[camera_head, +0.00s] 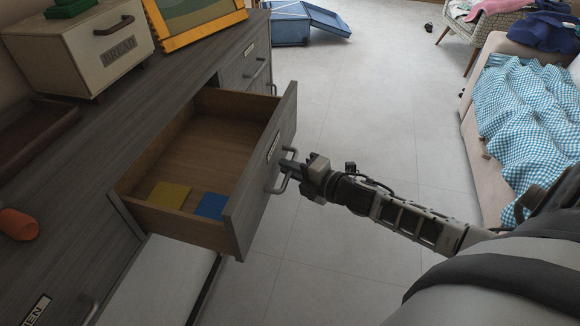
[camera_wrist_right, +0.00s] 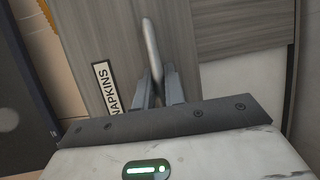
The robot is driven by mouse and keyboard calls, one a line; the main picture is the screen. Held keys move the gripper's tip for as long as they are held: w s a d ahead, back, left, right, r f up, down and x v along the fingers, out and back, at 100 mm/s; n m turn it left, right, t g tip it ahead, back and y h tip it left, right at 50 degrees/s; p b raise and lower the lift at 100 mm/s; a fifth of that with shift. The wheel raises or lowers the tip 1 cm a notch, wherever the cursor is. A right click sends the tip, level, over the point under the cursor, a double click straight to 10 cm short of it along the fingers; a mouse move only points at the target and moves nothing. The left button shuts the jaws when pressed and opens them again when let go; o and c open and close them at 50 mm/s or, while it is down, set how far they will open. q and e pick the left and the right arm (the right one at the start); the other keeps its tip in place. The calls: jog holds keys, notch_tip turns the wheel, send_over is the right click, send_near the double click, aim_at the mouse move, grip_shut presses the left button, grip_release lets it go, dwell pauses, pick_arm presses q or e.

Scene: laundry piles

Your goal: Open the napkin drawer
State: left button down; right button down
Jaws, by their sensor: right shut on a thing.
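The napkin drawer (camera_head: 262,165) is pulled well out of the grey wooden cabinet. A yellow napkin (camera_head: 169,195) and a blue napkin (camera_head: 211,205) lie flat inside it. Its front carries a NAPKINS label (camera_wrist_right: 107,88) and a metal bar handle (camera_wrist_right: 152,50). My right gripper (camera_head: 289,170) is at the drawer front, shut on the handle. In the right wrist view its fingers (camera_wrist_right: 160,88) close around the lower part of the handle. My left gripper is not in view.
The cabinet top (camera_head: 95,150) bears a bread box (camera_head: 98,45), a brown tray (camera_head: 35,130) and an orange cup (camera_head: 18,224). Another drawer (camera_head: 245,65) is farther back. A sofa (camera_head: 475,140) with a blue checked cloth (camera_head: 525,115) stands at right. The floor (camera_head: 350,100) between is clear.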

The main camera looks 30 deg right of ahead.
jog(key=c, duration=1.7)
grip_release()
jog(key=shift+c, duration=0.2)
jog(key=p+v, duration=0.2)
jog(key=v, duration=1.4)
jog(key=shift+w, duration=0.1)
jog(key=shift+a, duration=0.1)
